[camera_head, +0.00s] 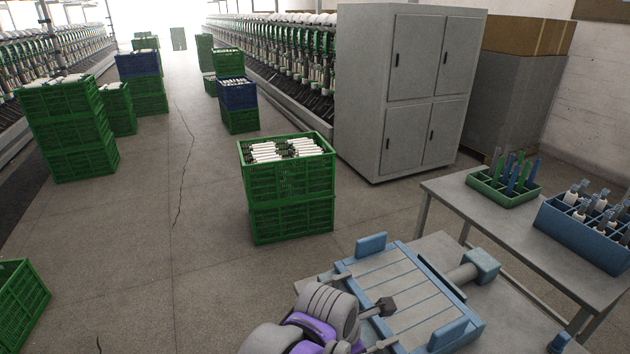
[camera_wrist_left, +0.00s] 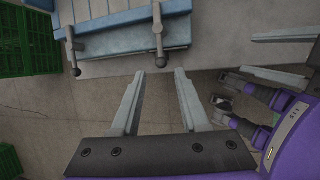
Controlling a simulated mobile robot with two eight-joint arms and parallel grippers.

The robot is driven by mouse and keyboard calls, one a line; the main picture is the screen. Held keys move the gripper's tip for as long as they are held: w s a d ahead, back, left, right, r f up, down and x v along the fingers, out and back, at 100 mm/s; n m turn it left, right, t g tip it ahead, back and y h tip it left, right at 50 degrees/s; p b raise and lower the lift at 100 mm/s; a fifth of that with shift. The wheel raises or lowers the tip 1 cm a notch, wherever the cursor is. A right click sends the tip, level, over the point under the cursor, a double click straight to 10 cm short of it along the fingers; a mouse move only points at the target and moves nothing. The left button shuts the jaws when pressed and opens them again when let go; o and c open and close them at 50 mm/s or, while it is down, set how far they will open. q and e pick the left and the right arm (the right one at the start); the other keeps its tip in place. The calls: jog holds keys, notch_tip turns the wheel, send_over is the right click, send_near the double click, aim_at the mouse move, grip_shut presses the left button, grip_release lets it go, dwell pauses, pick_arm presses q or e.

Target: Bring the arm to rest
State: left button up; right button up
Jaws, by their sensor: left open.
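My left gripper (camera_wrist_left: 158,88) shows in the left wrist view with its two grey fingers apart and nothing between them. In the head view a grey and purple arm part of mine (camera_head: 325,312) is at the bottom centre, beside the blue-framed slatted bench (camera_head: 395,290); no gripper fingers can be made out there. In the left wrist view the bench edge (camera_wrist_left: 115,22) lies just beyond the fingers, apart from them.
Two stacked green crates (camera_head: 291,190) with white cones stand beyond the bench. At right, a table (camera_head: 450,190) holds a green tray (camera_head: 484,185) and a blue box (camera_head: 572,232). A grey cabinet (camera_head: 400,95) stands behind. Lever knobs (camera_wrist_left: 161,60) jut from the bench.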

pick_arm(q)
jog(key=s+a+f+m+y, duration=0.1)
jog(key=s+a+f+m, duration=0.1)
jog(key=s+a+m, duration=0.2)
jog(key=s+a+f+m+t+y+p, duration=0.1)
jog(key=s+a+m, duration=0.3)
jog(key=a+m, duration=0.6)
jog(key=s+a+f+m+y+p, duration=0.1)
jog(key=s+a+f+m, duration=0.2)
jog(key=a+m, duration=0.4)
jog(key=s+a, duration=0.1)
jog(key=a, duration=0.6)
jog(key=shift+s+f+t, duration=0.15)
jog(key=shift+f+t, duration=0.25)
